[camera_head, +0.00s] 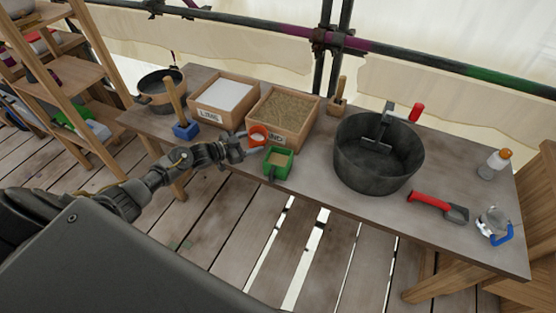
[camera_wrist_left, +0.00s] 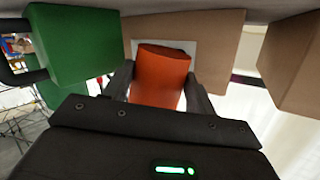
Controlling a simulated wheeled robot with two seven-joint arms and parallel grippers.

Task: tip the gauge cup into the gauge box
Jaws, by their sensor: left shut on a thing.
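The orange gauge cup (camera_head: 258,131) is held by my left gripper (camera_head: 246,143), just left of and above the green gauge box (camera_head: 278,163) in the head view. Something pale shows at the cup, but I cannot tell whether it is its contents. In the left wrist view the cup (camera_wrist_left: 160,75) sits between the two fingers of my left gripper (camera_wrist_left: 158,90), and the green box (camera_wrist_left: 72,45) is to its left, apart from it. The green box stands at the table's front edge with a tan fill visible inside. My right gripper is not in view.
A lime box (camera_head: 220,100) and a sand box (camera_head: 283,118) stand behind the cup. A large black bucket (camera_head: 376,165) is to the right. A blue-based brush (camera_head: 185,130) is at left; a red-handled tool (camera_head: 430,201) lies at right. Bare tabletop (camera_head: 315,170) lies between green box and bucket.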

